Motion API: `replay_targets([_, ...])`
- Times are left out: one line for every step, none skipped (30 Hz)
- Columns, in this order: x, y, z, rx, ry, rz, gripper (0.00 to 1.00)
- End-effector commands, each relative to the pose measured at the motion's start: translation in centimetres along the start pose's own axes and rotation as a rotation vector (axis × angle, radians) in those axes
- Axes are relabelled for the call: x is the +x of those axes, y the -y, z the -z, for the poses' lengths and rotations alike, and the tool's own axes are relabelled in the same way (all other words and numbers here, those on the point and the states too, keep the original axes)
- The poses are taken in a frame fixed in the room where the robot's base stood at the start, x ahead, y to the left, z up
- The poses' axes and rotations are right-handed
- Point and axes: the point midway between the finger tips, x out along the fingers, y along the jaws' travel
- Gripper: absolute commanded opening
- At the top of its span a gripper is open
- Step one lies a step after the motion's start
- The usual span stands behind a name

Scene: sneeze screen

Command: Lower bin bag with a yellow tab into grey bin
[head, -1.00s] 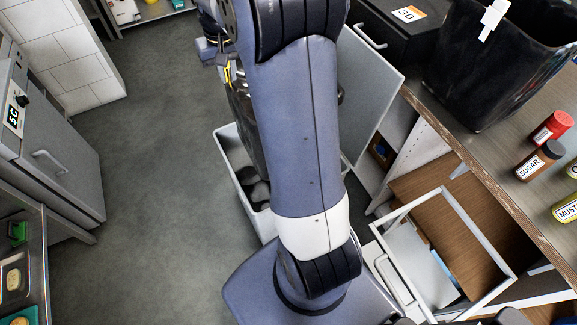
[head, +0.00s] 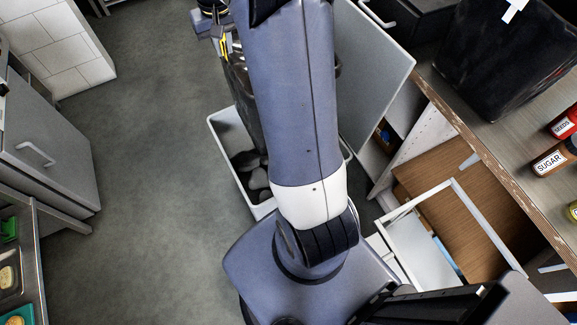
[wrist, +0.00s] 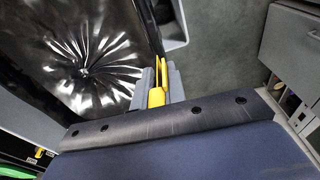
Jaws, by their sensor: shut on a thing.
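My gripper (head: 222,46) is shut on the yellow tab (wrist: 157,95) of a black, shiny bin bag. The bag (head: 240,88) hangs below the gripper, partly hidden behind my arm in the head view. In the wrist view the bag's creased black surface (wrist: 85,60) fills the upper left, beside the gripper. The pale grey bin (head: 224,146) stands open on the floor below, with dark stuff and grey lumps inside. The bag's lower part overlaps the bin's far end in the head view; I cannot tell how deep it reaches.
A grey panel (head: 372,75) stands right of my arm. A counter (head: 490,125) on the right holds another black bag or bin (head: 515,60) with a white tag, and jars. An open white-framed drawer (head: 425,240) is below it. Grey floor (head: 140,170) is clear on the left.

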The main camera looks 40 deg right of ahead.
Motion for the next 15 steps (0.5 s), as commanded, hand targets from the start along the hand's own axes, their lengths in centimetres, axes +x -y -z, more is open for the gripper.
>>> replay_targets([1.1, 0.0, -0.1, -0.001, -0.003, -0.002, 0.00])
replay_targets([1.4, 0.0, -0.1, -0.001, -0.003, -0.002, 0.00])
replay_targets([2.0, 0.0, -0.2, -0.001, -0.003, -0.002, 0.00])
replay_targets([2.3, 0.0, -0.2, -0.001, -0.003, -0.002, 0.00])
replay_targets([2.7, 0.0, -0.3, -0.001, -0.003, -0.002, 0.00])
replay_targets([3.2, 0.0, -0.3, -0.001, -0.002, -0.001, 0.00])
replay_targets([3.6, 0.0, -0.4, -0.001, -0.002, -0.001, 0.00])
replay_targets([4.0, 0.0, -0.5, -0.001, -0.002, -0.001, 0.00])
replay_targets([4.4, 0.0, -0.5, -0.001, -0.002, -0.002, 0.00])
replay_targets([4.8, 0.0, -0.6, -0.001, -0.002, -0.002, 0.00])
replay_targets([5.1, 0.0, -0.6, -0.001, -0.003, -0.002, 0.00])
replay_targets([5.5, 0.0, -0.6, -0.001, -0.003, -0.002, 0.00])
replay_targets([5.8, 0.0, -0.7, -0.001, -0.003, -0.002, 0.00])
replay_targets([6.0, 0.0, -0.7, -0.001, -0.003, -0.002, 0.00])
replay_targets([6.3, 0.0, -0.7, -0.001, -0.004, -0.002, 0.00])
